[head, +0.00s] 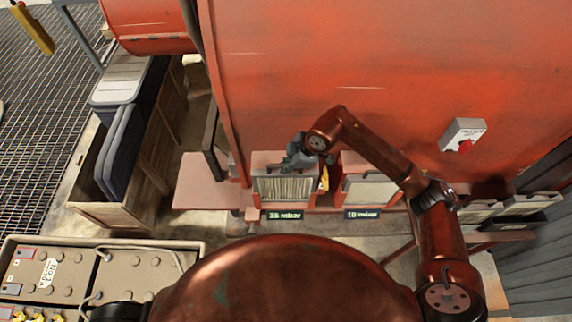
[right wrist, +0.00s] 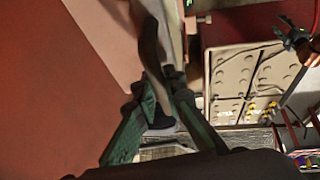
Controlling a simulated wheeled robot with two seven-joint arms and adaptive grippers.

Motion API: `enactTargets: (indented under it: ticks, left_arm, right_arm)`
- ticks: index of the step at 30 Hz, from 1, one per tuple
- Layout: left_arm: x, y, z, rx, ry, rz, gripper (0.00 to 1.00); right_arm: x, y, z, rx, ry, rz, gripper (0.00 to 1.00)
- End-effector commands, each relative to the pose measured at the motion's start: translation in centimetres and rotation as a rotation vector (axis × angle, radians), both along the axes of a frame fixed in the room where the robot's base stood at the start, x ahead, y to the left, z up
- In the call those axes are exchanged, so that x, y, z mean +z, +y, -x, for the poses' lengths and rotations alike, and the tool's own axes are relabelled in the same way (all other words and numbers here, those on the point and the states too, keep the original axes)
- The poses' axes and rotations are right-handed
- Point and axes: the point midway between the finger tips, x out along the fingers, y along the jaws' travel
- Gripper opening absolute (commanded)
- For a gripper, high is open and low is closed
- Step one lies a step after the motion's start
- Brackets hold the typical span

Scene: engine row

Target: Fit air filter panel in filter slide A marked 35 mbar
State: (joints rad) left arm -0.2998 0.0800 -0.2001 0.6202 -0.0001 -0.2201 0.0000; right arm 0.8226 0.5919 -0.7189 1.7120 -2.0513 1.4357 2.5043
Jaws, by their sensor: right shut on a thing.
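The air filter panel (head: 285,189), pale and pleated, stands upright at filter slide A, above the black label "35 mbar" (head: 282,215). My right gripper (head: 297,160) is at its top edge and shut on it. In the right wrist view, the green fingers (right wrist: 160,100) close in front of a pale ribbed edge of the panel (right wrist: 165,152). I cannot tell how deep the panel sits, as the gripper and frame hide part of it. My left gripper (right wrist: 291,36) seems to show small at the upper right of the right wrist view; its jaw state is unclear.
A second slide (head: 370,192) marked 10 mbar stands to the right, with a yellow piece (head: 325,178) between the two. The red engine housing (head: 330,70) rises close behind. A wooden crate (head: 148,165) with dark panels stands left. A battery box (head: 60,275) is at lower left.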

Motion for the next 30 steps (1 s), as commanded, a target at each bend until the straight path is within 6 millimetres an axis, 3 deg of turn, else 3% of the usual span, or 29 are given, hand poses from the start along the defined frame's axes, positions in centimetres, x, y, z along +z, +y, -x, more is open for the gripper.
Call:
enactTargets:
  ticks: [30]
  left_arm:
    - [-1.3,0.0,0.1,0.000,0.001,0.000,0.40]
  right_arm:
    - [-2.2,0.1,0.0,0.000,-0.001,-0.002,0.00]
